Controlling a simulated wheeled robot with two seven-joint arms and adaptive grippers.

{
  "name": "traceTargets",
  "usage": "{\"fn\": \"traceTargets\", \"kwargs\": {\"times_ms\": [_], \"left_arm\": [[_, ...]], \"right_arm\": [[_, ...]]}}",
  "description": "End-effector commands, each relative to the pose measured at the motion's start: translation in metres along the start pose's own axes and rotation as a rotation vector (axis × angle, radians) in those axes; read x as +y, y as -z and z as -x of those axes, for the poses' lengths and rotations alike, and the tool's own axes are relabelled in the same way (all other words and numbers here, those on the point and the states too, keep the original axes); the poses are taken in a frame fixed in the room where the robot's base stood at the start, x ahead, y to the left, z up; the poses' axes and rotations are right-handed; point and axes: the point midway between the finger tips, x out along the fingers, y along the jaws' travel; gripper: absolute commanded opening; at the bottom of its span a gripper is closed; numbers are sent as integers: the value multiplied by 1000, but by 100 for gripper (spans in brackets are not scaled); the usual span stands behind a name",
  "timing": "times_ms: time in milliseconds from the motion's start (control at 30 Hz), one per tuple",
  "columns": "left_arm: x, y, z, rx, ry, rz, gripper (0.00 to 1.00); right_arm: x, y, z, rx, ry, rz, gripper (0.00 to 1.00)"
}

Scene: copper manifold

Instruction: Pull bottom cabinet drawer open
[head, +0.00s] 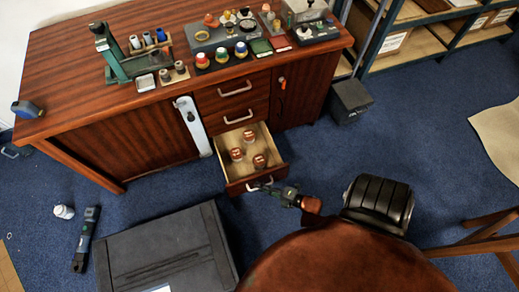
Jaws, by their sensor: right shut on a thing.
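The brown wooden cabinet (125,140) stands at the back, with a column of drawers in its middle. Its bottom drawer (281,168) is pulled out, showing a pale inside with several reddish-brown round pieces (259,161). The drawer front carries a metal bar handle (268,181). My right gripper (264,187) is at this handle, in front of the drawer, and is shut on it. The exact finger contact is small and partly hidden. The two drawers above, each with a bar handle (236,89), are shut. My left gripper is not in view.
A dark grey case (165,250) lies on the blue carpet, front left of the drawer. A handheld tool (85,240) and a white bottle (63,212) lie farther left. A dark box (350,100) stands right of the cabinet.

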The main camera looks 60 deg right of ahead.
Motion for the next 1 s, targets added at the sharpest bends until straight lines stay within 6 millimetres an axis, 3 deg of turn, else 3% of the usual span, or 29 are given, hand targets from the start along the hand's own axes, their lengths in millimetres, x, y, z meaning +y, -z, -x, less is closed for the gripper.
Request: {"fn": "traceTargets", "kwargs": {"times_ms": [400, 433, 533, 800, 1000], "left_arm": [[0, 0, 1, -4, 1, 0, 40], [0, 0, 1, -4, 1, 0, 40], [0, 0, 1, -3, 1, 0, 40], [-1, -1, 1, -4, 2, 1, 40], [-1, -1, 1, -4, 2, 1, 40]], "right_arm": [[0, 7, -2, 10, -2, 0, 0], [0, 8, -2, 10, -2, 0, 9], [0, 6, -1, 8, -2, 0, 16], [0, 3, 2, 2, -1, 0, 16], [-2, 3, 21, 1, 2, 0, 16]]}}
